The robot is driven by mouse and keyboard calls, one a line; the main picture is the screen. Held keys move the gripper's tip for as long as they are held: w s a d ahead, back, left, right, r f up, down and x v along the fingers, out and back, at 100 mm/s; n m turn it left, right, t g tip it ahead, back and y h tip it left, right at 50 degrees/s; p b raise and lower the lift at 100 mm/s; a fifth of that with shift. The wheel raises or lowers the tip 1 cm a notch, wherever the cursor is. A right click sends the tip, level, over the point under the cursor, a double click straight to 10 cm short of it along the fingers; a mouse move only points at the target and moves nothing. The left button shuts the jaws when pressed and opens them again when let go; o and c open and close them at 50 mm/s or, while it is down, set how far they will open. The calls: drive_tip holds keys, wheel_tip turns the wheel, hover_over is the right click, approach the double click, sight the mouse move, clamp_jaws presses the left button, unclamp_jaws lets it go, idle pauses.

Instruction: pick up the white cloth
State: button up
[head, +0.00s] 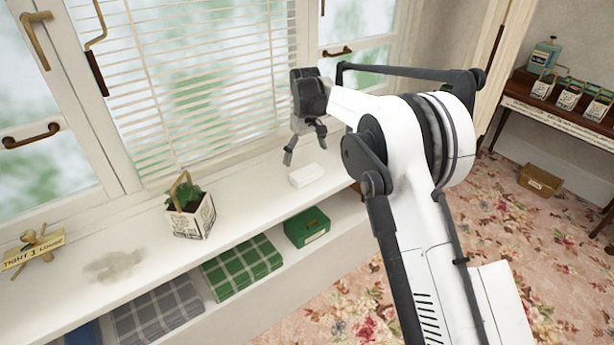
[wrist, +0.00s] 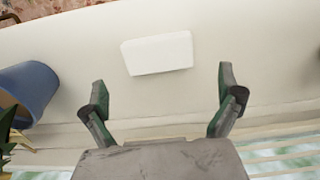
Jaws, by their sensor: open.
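The white cloth (head: 307,175) is a small, flat, folded-looking rectangle lying on the white window shelf. It also shows in the wrist view (wrist: 157,54), beyond the fingertips and between their lines. My gripper (head: 305,142) hangs above the shelf, just above and slightly left of the cloth in the head view. In the wrist view my gripper (wrist: 160,84) has its two fingers spread wide with nothing between them. The cloth is not touched by the fingers.
The window shelf (head: 250,190) holds a plant in a patterned pot (head: 190,212) and a small wooden figure (head: 38,246) with a sign. A grey smudge (head: 113,266) marks the shelf. Window blinds (head: 190,80) stand close behind. A blue pot (wrist: 30,90) is at left in the wrist view.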

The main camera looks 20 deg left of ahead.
sight(307, 171)
drive_tip(key=shift+d+f, duration=0.15)
drive_tip(key=shift+f, duration=1.75)
drive_tip(key=shift+d+f, duration=0.1)
drive_tip(key=shift+f, duration=1.8)
drive_tip(key=shift+c, duration=0.4)
drive_tip(key=c, duration=0.8)
